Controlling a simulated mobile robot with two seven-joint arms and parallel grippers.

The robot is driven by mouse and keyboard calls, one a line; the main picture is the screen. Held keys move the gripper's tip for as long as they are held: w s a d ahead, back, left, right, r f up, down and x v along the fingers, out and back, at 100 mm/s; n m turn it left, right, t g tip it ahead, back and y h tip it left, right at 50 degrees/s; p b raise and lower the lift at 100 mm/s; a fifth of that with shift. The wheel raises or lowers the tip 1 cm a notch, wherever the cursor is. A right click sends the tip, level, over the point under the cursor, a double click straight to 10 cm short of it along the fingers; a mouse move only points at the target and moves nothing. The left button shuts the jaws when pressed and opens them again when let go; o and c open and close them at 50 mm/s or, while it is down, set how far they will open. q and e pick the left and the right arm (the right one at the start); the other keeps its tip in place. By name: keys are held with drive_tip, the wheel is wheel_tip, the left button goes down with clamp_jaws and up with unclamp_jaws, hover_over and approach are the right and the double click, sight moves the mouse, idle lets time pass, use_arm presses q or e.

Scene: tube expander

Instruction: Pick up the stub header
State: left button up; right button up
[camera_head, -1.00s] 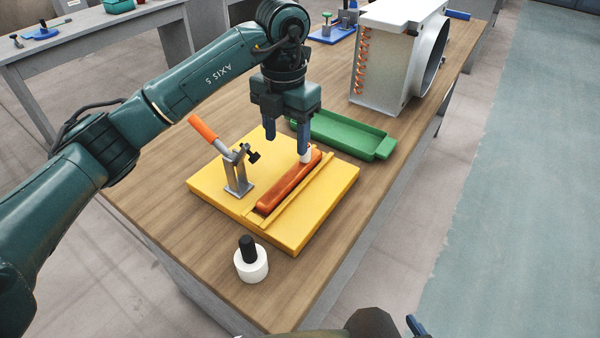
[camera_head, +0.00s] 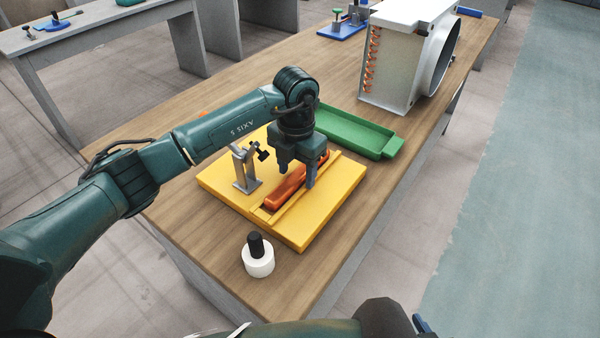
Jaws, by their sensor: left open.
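The stub header, which I take to be the long orange-red bar (camera_head: 284,193), lies in a channel on the yellow fixture (camera_head: 325,205). Its far part is partly hidden by my left gripper (camera_head: 297,180). The left gripper points down with its blue fingers apart, one on each side of the bar's far part. I cannot tell whether a finger touches the bar. Of my right arm only a dark part and a small blue piece (camera_head: 421,323) show at the bottom edge.
A grey toggle clamp (camera_head: 245,170) stands on the fixture left of the bar. A green tray (camera_head: 355,135) lies behind, and a white coil unit (camera_head: 395,65) stands farther back. A white pot with a black top (camera_head: 258,258) stands in front on the wooden table (camera_head: 190,225).

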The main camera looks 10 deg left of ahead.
use_arm(q)
clamp_jaws()
drive_tip(key=shift+r, duration=0.1)
idle(0.4)
